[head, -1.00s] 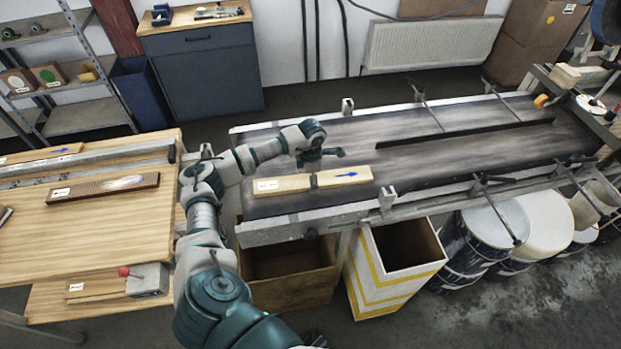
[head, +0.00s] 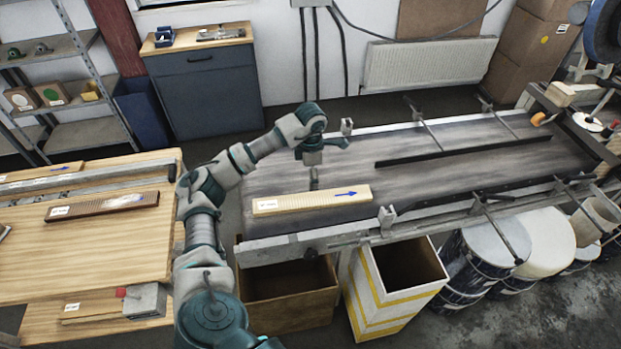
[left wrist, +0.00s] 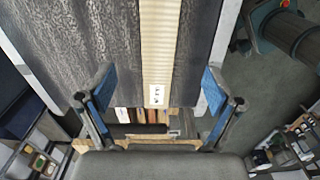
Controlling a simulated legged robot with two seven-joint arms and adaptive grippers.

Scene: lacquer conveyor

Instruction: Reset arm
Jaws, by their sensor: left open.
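My left gripper (head: 315,181) is above the near end of the conveyor (head: 440,143), fingers pointing down. In the left wrist view the gripper (left wrist: 158,88) is open, with its two blue-lined fingers wide apart and nothing between them held. A pale ribbed wooden strip (head: 290,203) with a white label and a blue arrow lies flat on the conveyor belt, apart from the fingers. It also shows in the left wrist view (left wrist: 160,45), running away beyond the fingers. My right gripper is not in view.
A wooden table (head: 95,240) at left holds a dark brown strip (head: 105,205) and a metal rail. An open wooden box (head: 290,310) and a yellow-striped bin (head: 375,312) stand below the conveyor's front edge. Guide rods cross the conveyor's rails farther right.

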